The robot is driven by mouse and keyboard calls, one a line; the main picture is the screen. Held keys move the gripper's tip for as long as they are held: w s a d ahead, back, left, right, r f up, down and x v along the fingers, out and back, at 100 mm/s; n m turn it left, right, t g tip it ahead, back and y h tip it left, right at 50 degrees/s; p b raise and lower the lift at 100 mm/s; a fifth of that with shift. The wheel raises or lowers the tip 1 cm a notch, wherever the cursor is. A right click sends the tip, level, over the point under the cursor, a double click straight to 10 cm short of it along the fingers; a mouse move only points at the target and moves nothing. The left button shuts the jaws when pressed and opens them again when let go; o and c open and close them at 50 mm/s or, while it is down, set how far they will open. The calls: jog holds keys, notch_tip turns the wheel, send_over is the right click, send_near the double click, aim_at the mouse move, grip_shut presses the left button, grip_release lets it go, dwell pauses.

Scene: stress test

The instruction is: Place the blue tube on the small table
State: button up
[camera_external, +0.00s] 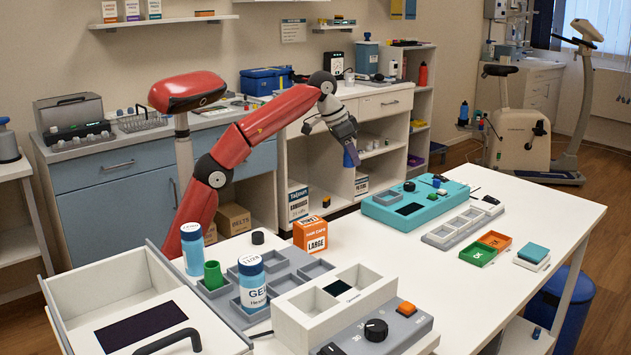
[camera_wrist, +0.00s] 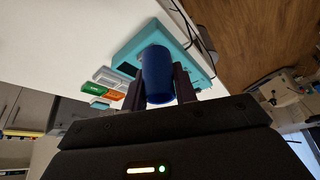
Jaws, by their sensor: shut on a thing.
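My gripper (camera_external: 349,147) is shut on the blue tube (camera_external: 351,159). It is held in the air behind the white table's (camera_external: 480,320) far edge, left of the teal device. In the wrist view the blue tube (camera_wrist: 157,75) stands between the two dark fingers, which grip its sides. A small white stand (camera_external: 20,170) is cut off at the left edge. I cannot tell for certain which surface is the small table.
Green and orange trays (camera_external: 478,254) lie at the right.

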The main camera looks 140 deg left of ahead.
jog(key=w+d+m+t, duration=0.1)
jog(key=w+d+m, duration=0.1)
jog(key=w+d, duration=0.4)
jog(key=w+d+m, duration=0.1)
jog(key=w+d, duration=0.3)
jog(key=w, duration=0.5)
send_over(371, 247)
jog(key=d, duration=0.1)
jog(key=shift+h, duration=0.4)
jog(key=shift+s+d+f, duration=0.1)
jog(key=shift+s+f, duration=0.15)
jog(key=shift+f, duration=1)
jog(key=shift+s+d+f, duration=0.1)
jog(key=shift+s+f, duration=0.1)
jog(key=shift+f, duration=1.05)
jog(key=shift+a, duration=0.1)
jog(key=shift+f+b, duration=0.5)
jog(key=shift+f, duration=4.3)
jog(key=shift+f, duration=0.2)
jog(key=o, duration=1)
jog(key=shift+o, duration=0.2)
jog(key=shift+f+b, duration=0.1)
jog(key=shift+b, duration=0.4)
